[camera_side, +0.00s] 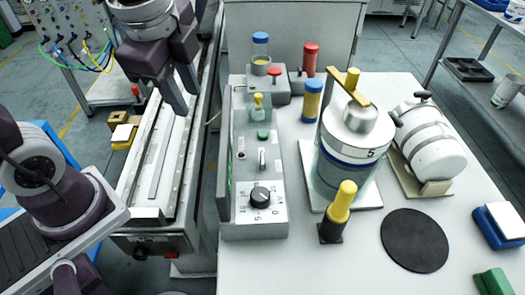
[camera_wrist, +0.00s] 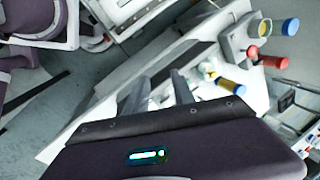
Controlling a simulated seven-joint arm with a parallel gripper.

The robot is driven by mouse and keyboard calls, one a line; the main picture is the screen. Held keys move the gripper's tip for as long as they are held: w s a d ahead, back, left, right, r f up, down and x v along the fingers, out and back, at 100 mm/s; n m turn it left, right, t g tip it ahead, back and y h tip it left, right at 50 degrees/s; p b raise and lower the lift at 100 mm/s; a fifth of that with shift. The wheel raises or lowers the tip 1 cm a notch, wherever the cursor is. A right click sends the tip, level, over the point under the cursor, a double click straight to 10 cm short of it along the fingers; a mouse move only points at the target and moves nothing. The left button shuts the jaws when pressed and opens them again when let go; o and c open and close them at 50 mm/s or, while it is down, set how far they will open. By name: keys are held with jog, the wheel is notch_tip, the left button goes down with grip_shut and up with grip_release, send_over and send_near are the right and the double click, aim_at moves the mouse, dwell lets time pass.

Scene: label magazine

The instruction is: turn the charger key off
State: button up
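The grey control panel (camera_side: 279,218) stands on the left of the white table. It carries a yellow key-like part (camera_side: 258,101) at its far end, a green button (camera_side: 263,134), a small metal lever (camera_side: 262,158) and a black dial (camera_side: 260,197) with numbers. Which part is the charger key is not labelled legibly. My gripper (camera_side: 187,100) is to the left of the panel, above the long rail, apart from everything. In the wrist view its two fingers (camera_wrist: 161,91) stand apart with nothing between them. They hide part of the panel there; a small yellow part (camera_wrist: 208,67) shows beyond them.
Behind the panel are red-topped (camera_side: 311,57) and blue-topped (camera_side: 313,98) cylinders. The long rail (camera_side: 152,170) runs left of the table.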

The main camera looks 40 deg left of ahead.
aim_at(263, 158)
jog(key=w+d+f+m, duration=0.2)
jog(key=d+m, duration=0.1)
jog(key=m, duration=0.1)
jog(key=w+d+f+m+g+h, duration=0.1)
jog(key=w+d+f+m, duration=0.1)
jog(key=w+d+m, duration=0.1)
jog(key=w+d+f+m+g, duration=0.1)
jog(key=w+d+f+m, duration=0.1)
jog(key=m, duration=0.4)
jog(key=shift+w+d+h, duration=0.25)
jog(key=shift+d+h, duration=0.05)
jog(key=shift+d, duration=0.3)
jog(key=shift+w+d+f+m+g, duration=0.2)
jog(key=shift+f+m+g, duration=0.1)
jog(key=shift+m, duration=0.1)
notch_tip(263, 158, down, 7)
jog(key=shift+s+r, duration=0.1)
jog(key=shift+r, duration=0.05)
grip_shut()
